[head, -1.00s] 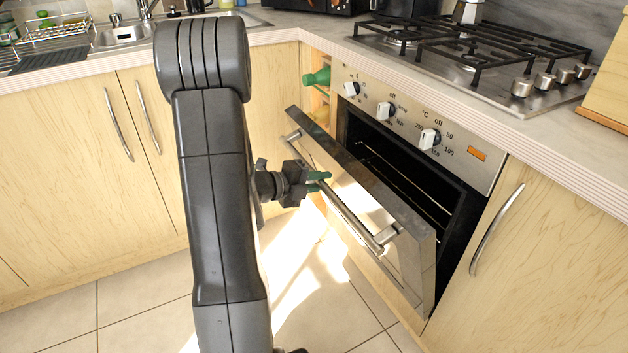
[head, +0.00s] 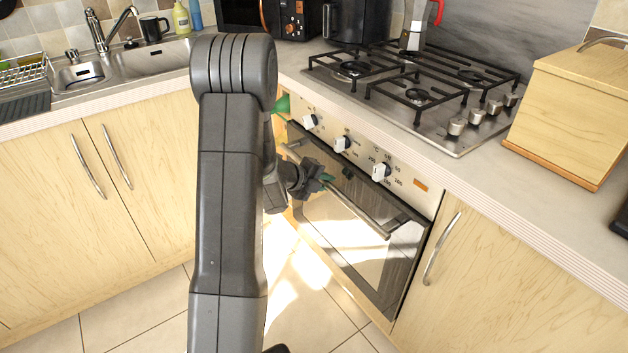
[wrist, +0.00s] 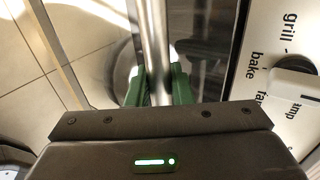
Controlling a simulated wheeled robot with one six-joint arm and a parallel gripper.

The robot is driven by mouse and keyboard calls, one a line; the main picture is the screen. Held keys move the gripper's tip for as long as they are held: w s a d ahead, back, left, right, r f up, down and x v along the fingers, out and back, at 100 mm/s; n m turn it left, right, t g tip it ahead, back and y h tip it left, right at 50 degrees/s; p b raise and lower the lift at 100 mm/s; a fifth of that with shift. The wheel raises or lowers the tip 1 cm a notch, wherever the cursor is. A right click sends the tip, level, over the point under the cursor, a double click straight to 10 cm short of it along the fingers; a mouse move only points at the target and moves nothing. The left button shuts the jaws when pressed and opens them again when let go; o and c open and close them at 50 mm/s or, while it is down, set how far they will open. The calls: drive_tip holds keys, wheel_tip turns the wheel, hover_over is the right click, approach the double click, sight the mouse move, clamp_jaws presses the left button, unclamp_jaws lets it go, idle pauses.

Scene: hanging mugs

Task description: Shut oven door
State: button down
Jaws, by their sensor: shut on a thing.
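The oven door (head: 345,245) has a steel and dark glass front. In the head view it stands upright, flush or nearly flush with the oven front; I cannot tell whether a thin gap is left at the top. Its bar handle (head: 362,216) runs across the upper part of the door. In the wrist view the handle (wrist: 150,35) passes between the green fingertips of my gripper (wrist: 158,90). Part of the handle's left side is hidden by my gripper.
The oven's knobs (head: 342,144) sit on the panel just above the door. A gas hob (head: 440,125) and a wooden box (head: 570,110) are on the worktop above. Cabinets with curved handles flank the oven. The tiled floor (head: 130,315) in front is clear.

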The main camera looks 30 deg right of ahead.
drive_tip(key=shift+f, duration=0.15)
drive_tip(key=c, duration=1.3)
unclamp_jaws()
drive_tip(key=shift+w, duration=0.1)
drive_tip(key=p+v, duration=0.2)
drive_tip(key=v, duration=1.2)
drive_tip(key=shift+d+p, duration=0.1)
drive_tip(key=shift+p, duration=0.2)
drive_tip(key=b+x, duration=0.3)
drive_tip(key=x, duration=1)
drive_tip(key=shift+d+f, duration=0.25)
drive_tip(key=shift+d, duration=0.05)
drive_tip(key=shift+a+f+b, duration=0.15)
drive_tip(key=shift+a+b, duration=0.05)
drive_tip(key=shift+b, duration=0.25)
drive_tip(key=shift+a, duration=0.45)
